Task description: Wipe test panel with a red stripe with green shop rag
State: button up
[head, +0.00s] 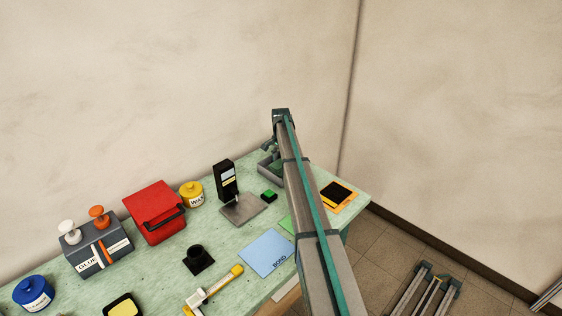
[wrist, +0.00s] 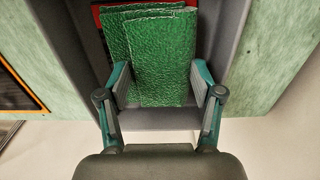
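The green shop rag (wrist: 158,60) looks folded and lies in a grey tray (wrist: 215,45), filling the middle of the wrist view. My gripper (wrist: 159,82) is over the tray with its fingers wide apart, one at each side of the rag's near part. Whether the fingers touch the rag is unclear. In the head view my gripper (head: 268,147) is at the grey tray (head: 267,171) on the back right of the bench, partly hidden by my arm. I cannot make out a test panel with a red stripe.
The green bench (head: 150,262) holds a red case (head: 154,212), a yellow wax tin (head: 192,194), a black gauge on a stand (head: 226,181), a blue BOND mat (head: 267,252) and a black-and-orange panel (head: 338,195). Something red (wrist: 113,8) lies behind the rag.

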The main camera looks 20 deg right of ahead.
jog(key=c, duration=0.7)
jog(key=shift+o, duration=0.2)
jog(key=shift+w+d, duration=0.25)
jog(key=shift+d, duration=0.3)
jog(key=shift+w+d, duration=0.2)
jog(key=shift+d, duration=0.3)
jog(key=shift+s+a, duration=0.3)
jog(key=shift+a, duration=0.35)
jog(key=shift+s+a, duration=0.25)
jog(key=shift+a, duration=0.35)
jog(key=shift+w+d, duration=0.3)
jog(key=shift+d, duration=0.45)
jog(key=shift+w+d, duration=0.3)
jog(key=shift+d, duration=0.4)
jog(key=shift+s+a+f, duration=0.1)
jog(key=shift+s+a, duration=0.15)
jog(key=shift+a, duration=0.25)
jog(key=shift+s+a, duration=0.25)
jog(key=shift+a, duration=0.25)
jog(key=shift+s+a, duration=0.1)
jog(key=shift+a, duration=0.45)
